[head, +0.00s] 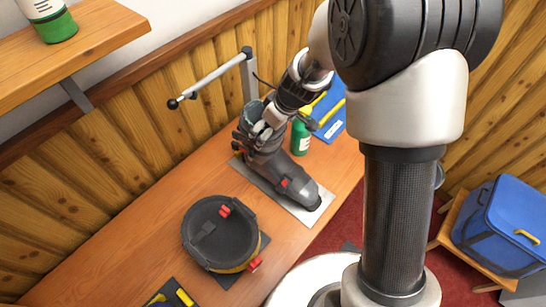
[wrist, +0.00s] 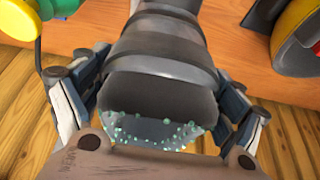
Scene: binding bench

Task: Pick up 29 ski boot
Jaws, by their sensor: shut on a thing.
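The ski boot (head: 263,150) is dark grey with red buckle parts. It stands upright, toe to the lower right, over a light grey plate on the bench in the head view. Whether its sole touches the plate is unclear. My gripper (head: 262,127) is at the top of the boot's shaft and shut on it. In the wrist view, the boot (wrist: 160,80) fills the middle, with a finger of my gripper (wrist: 155,105) along each side. A speckled greenish surface shows at the boot's near end. The number 29 is not readable.
A green bottle (head: 301,138) stands close behind the boot. A post with a side arm (head: 248,75) rises behind it. A round black device (head: 218,235) sits at front left. A blue bag (head: 505,225) rests on a stool at right. A shelf (head: 85,40) overhangs upper left.

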